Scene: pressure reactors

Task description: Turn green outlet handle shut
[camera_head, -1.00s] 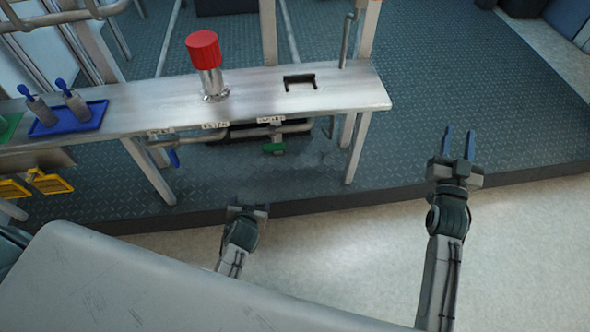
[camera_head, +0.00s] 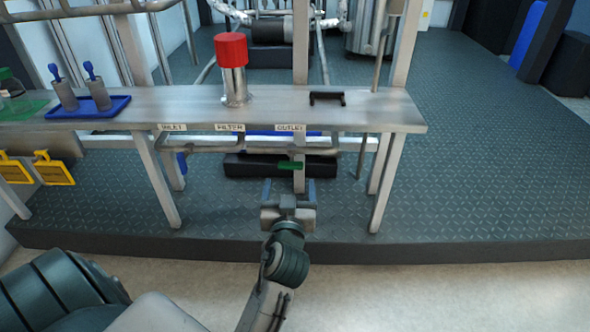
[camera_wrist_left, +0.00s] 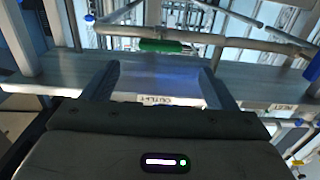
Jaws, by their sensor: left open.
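The green outlet handle (camera_head: 290,165) sits under the bench, below the OUTLET label (camera_head: 290,128), and looks roughly level from side to side. My left gripper (camera_head: 289,183) is open, with its fingers pointing toward the handle, one to each side of it in the picture. In the left wrist view the green handle (camera_wrist_left: 163,46) shows beyond the open fingertips, and the gap between the fingers (camera_wrist_left: 158,72) is empty. The label appears upside down there. Contact with the handle is not visible. My right gripper is not in view.
The metal bench (camera_head: 200,108) stands above the handle, with a red-capped filter (camera_head: 231,50) and a blue tray (camera_head: 112,106) on it. A blue inlet handle (camera_head: 181,163) hangs to the left. Bench legs (camera_head: 384,180) flank the area. The floor to the right is clear.

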